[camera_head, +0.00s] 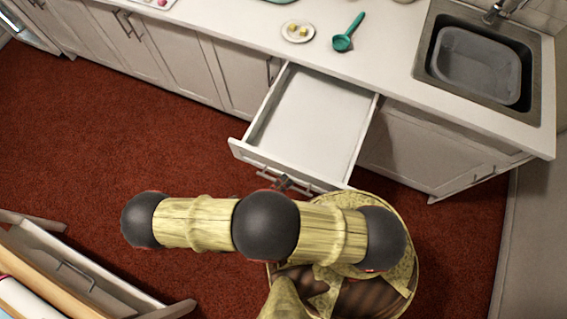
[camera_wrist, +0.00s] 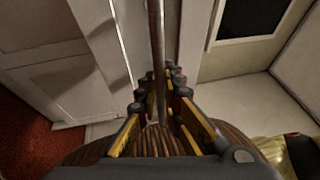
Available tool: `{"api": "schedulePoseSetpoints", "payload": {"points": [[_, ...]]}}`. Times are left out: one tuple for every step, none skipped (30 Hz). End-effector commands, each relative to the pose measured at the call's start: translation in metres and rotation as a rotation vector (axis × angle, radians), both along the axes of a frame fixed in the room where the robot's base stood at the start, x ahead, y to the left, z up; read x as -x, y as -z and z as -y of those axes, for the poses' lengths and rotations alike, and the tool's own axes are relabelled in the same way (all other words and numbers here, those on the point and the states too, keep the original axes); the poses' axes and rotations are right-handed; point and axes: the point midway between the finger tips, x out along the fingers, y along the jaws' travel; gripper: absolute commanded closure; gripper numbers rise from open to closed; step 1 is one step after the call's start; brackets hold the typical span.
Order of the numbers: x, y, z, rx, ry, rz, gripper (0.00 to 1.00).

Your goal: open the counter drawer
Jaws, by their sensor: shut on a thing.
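The white counter drawer (camera_head: 308,112) is pulled far out below the counter in the head view, and its inside is empty. Its front carries a bar handle (camera_head: 262,175), which shows in the wrist view as a long metal bar (camera_wrist: 156,45). My gripper (camera_head: 284,183) is at the drawer front, partly hidden by my arm. In the wrist view my gripper's fingers (camera_wrist: 160,92) are shut on the bar, one on each side.
The white countertop (camera_head: 390,72) holds a plate (camera_head: 298,32) with yellow pieces, a teal scoop (camera_head: 345,40) and a sink (camera_head: 480,65). Another open drawer (camera_head: 85,265) juts out at the lower left. Red carpet (camera_head: 110,140) lies clear to the left.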

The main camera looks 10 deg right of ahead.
Motion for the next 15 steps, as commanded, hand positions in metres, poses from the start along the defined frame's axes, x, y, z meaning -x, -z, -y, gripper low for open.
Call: {"api": "schedulePoseSetpoints", "payload": {"points": [[-0.0005,0.0017,-0.0006,-0.005,0.0,-0.001,1.0],[-0.0005,0.0017,-0.0006,-0.005,0.0,-0.001,1.0],[-0.0004,0.0017,-0.0007,-0.005,0.0,-0.001,1.0],[-0.0004,0.0017,-0.0007,-0.005,0.0,-0.001,1.0],[-0.0005,0.0017,-0.0008,-0.005,0.0,-0.001,1.0],[-0.0005,0.0017,-0.0008,-0.005,0.0,-0.001,1.0],[-0.0005,0.0017,-0.0008,-0.005,0.0,-0.001,1.0],[-0.0005,0.0017,-0.0008,-0.005,0.0,-0.001,1.0],[-0.0006,0.0017,-0.0008,-0.005,0.0,-0.001,1.0],[-0.0006,0.0017,-0.0008,-0.005,0.0,-0.001,1.0],[-0.0006,0.0017,-0.0008,-0.005,0.0,-0.001,1.0],[-0.0006,0.0017,-0.0008,-0.005,-0.001,-0.001,0.9],[-0.0006,0.0016,-0.0008,-0.005,-0.001,-0.001,0.88],[-0.0006,0.0015,-0.0008,-0.004,-0.001,0.0,0.87],[-0.0005,0.0013,-0.0007,-0.004,-0.001,0.0,0.84]]}}
